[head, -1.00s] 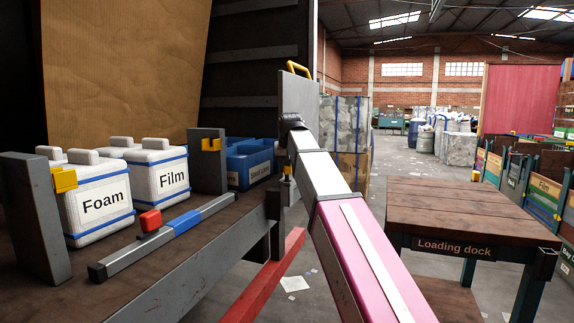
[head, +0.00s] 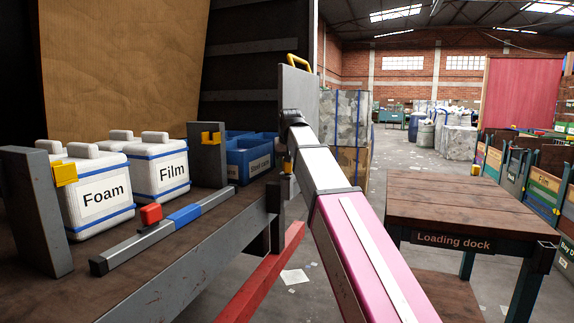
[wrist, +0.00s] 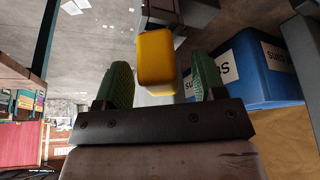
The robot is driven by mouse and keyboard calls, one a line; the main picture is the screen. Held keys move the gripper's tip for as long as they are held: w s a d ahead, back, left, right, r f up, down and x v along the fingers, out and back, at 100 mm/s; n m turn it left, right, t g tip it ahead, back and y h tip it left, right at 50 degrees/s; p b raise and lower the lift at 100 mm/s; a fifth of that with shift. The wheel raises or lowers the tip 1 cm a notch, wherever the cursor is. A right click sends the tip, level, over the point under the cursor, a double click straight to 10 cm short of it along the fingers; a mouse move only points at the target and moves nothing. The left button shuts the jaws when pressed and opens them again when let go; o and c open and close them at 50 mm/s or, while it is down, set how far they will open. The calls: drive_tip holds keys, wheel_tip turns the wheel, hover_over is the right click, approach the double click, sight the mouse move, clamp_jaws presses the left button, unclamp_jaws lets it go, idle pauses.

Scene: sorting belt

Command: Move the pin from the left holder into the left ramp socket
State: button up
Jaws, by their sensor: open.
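A yellow block (wrist: 157,60), which looks like the head of the pin, stands between the green fingers of my gripper (wrist: 162,82) in the wrist view. The fingers are open on either side of it, with a gap visible on the right. The lower part of the pin and its seat are hidden. In the head view a small yellow piece (head: 287,188) shows below my wrist, beside the bench end; my fingers are hidden there. Yellow brackets sit on a near post (head: 64,174) and a farther post (head: 211,139); I cannot tell which is the left ramp socket.
The bench holds white tubs marked Foam (head: 100,195) and Film (head: 170,172), blue bins (head: 248,160) and a rail with a red knob (head: 150,215). A grey panel with a yellow handle (head: 299,64) stands behind my wrist. The Loading dock table (head: 460,205) is at right.

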drive_tip(key=v, duration=1)
